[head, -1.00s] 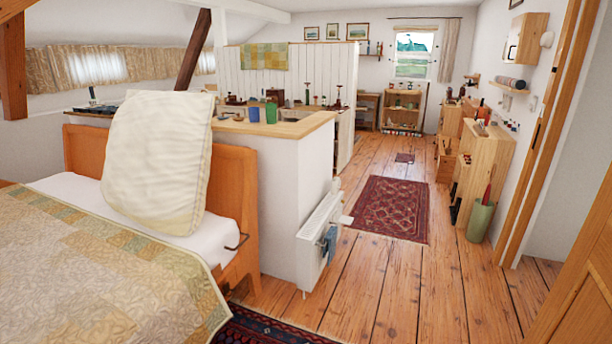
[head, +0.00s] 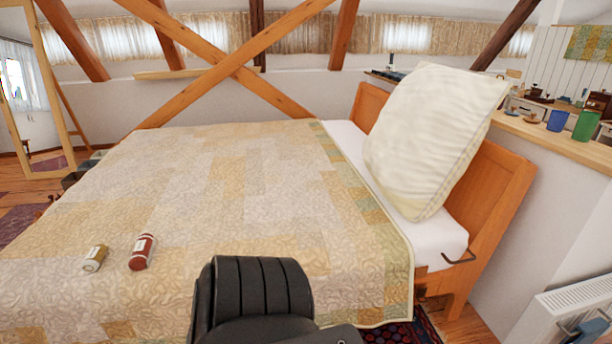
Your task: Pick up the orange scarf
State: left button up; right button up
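I cannot make out an orange scarf in the head view. A dark ribbed part of one of my arms shows at the bottom middle, in front of the bed (head: 190,215). No fingertips of either gripper can be seen. The bed has a pale patchwork quilt, and its lower middle edge is hidden behind my arm.
A red-and-white container (head: 142,252) and a tan one (head: 95,258) lie on the quilt. A cream pillow (head: 430,140) leans at the orange headboard (head: 505,190). A white radiator (head: 575,310) is at lower right. A mirror (head: 35,90) stands far left.

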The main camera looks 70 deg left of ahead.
aim_at(144, 246)
jog(key=u, duration=2.15)
